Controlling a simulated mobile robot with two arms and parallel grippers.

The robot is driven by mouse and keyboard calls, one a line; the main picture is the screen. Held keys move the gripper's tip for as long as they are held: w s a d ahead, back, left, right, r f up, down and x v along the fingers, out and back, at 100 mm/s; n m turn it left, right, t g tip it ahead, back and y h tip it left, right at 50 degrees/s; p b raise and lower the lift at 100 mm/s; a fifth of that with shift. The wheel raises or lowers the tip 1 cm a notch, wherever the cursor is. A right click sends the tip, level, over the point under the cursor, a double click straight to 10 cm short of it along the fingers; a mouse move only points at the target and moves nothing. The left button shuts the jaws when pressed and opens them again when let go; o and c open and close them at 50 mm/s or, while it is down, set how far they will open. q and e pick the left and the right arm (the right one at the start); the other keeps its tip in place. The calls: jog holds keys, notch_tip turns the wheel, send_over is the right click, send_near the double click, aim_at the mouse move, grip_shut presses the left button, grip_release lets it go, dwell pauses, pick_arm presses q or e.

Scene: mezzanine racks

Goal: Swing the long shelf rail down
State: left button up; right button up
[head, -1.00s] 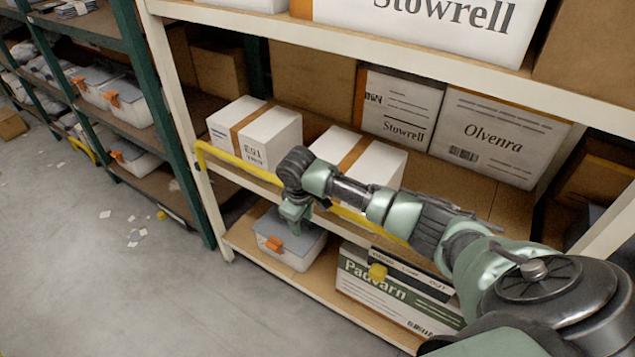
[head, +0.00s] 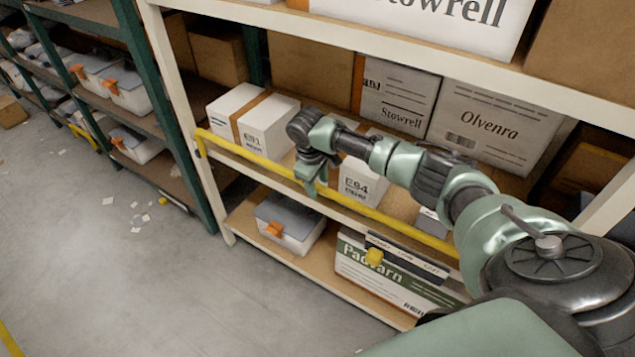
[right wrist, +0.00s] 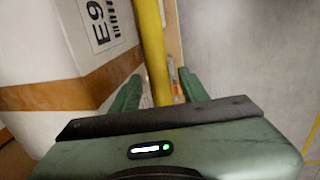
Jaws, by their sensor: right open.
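The long yellow shelf rail (head: 395,224) runs across the front of the middle shelf, from a bent end at the left post down to the right in the head view. My right gripper (head: 314,188) is at the rail, left of its middle. In the right wrist view the rail (right wrist: 151,50) passes between the two green fingers of the open gripper (right wrist: 155,92), with gaps visible on both sides. My right arm covers part of the shelf behind. My left gripper is out of view.
White boxes (head: 268,128) stand on the middle shelf behind the rail. A grey-lidded bin (head: 290,228) and a Padvarn box (head: 350,262) are on the lower shelf. A yellow knob (head: 374,257) sits before that box.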

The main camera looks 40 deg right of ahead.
grip_shut()
dwell(1.5)
